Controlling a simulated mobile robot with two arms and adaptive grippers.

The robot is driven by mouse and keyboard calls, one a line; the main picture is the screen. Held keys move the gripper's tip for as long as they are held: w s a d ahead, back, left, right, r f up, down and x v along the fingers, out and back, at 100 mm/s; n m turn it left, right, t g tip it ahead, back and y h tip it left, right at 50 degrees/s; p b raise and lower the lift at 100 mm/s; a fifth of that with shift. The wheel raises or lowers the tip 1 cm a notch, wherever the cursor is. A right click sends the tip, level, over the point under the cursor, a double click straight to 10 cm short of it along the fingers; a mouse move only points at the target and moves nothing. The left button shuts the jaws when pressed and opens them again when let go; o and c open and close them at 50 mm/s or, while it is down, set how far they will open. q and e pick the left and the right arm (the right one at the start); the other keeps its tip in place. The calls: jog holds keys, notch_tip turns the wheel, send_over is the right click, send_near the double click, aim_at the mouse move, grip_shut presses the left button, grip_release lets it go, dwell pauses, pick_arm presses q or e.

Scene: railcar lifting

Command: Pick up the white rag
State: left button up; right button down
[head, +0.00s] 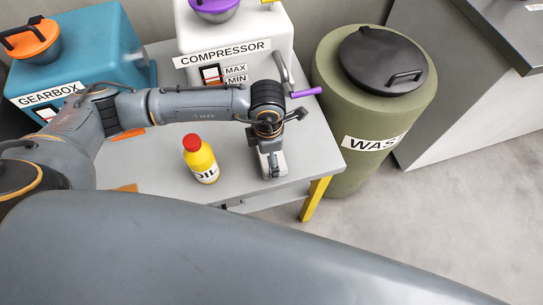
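My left arm reaches in from the left across the grey table. My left gripper (271,160) points down over the table's right part, to the right of the oil bottle. A small pale patch (279,160) shows at its fingers; it may be the white rag, but I cannot tell it from the gripper itself. No other white rag is visible. Whether the fingers are open or shut is unclear from this angle. My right gripper is not in view.
A yellow oil bottle (202,162) with a red cap stands upright on the table (165,165). Behind are a blue gearbox unit (100,50) and a white compressor (240,30). A purple-handled lever (305,92) juts right. A green waste bin (335,75) stands at right.

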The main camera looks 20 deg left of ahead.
pick_arm(q)
jog(key=shift+c, duration=1)
notch_tip(320, 180, up, 10)
jog(key=shift+b, duration=0.3)
